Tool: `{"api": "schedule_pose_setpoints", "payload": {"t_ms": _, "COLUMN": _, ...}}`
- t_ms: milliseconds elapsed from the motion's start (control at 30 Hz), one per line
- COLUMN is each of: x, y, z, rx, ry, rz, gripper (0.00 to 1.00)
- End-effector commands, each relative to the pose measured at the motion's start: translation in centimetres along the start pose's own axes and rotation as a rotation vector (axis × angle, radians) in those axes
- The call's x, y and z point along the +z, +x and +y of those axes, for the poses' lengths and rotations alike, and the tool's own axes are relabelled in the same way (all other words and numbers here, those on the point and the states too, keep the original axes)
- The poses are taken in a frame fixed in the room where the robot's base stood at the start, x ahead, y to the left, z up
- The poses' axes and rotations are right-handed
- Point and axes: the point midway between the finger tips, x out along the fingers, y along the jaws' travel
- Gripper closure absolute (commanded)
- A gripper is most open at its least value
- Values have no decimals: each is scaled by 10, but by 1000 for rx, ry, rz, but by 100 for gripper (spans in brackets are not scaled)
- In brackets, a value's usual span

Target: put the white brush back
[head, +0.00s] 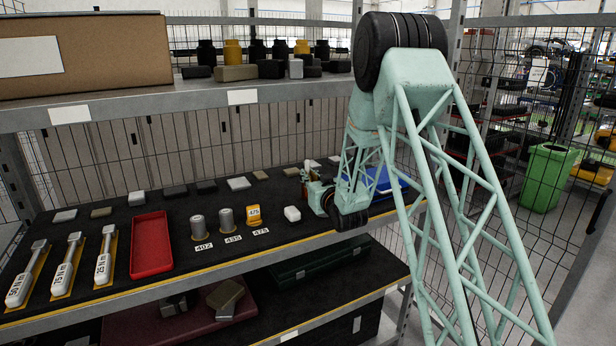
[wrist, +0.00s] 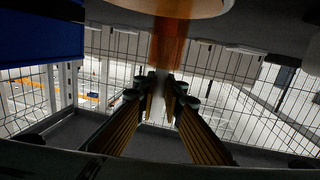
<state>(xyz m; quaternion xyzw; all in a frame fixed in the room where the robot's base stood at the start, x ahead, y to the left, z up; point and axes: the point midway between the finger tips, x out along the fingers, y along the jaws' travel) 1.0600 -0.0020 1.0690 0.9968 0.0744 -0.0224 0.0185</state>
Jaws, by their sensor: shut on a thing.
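My gripper (head: 318,192) is above the right part of the black shelf, beside a blue bin. The handle runs up to a pale round part at the top edge. I take this to be the white brush (wrist: 170,42); its bristles are not clear. In the head view the arm and wrist mostly hide it, and only a small brownish bit shows at the gripper.
The blue bin (head: 388,181) stands right of my gripper. An upper shelf (head: 190,99) overhangs the back.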

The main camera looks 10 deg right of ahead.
Motion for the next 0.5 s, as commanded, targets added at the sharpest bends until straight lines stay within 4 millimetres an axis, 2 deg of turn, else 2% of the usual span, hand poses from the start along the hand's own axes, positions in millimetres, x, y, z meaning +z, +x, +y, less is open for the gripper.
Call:
{"api": "schedule_pose_setpoints", "payload": {"t_ms": 267, "x": 4, "y": 0, "z": 0, "rx": 0, "ry": 0, "rz": 0, "gripper": 100}}
{"api": "schedule_pose_setpoints", "payload": {"t_ms": 300, "x": 3, "y": 0, "z": 0, "rx": 0, "ry": 0, "rz": 0, "gripper": 88}}
{"api": "schedule_pose_setpoints", "payload": {"t_ms": 400, "x": 3, "y": 0, "z": 0, "rx": 0, "ry": 0, "rz": 0, "gripper": 79}}
{"api": "schedule_pose_setpoints", "payload": {"t_ms": 500, "x": 3, "y": 0, "z": 0, "rx": 0, "ry": 0, "rz": 0, "gripper": 77}}
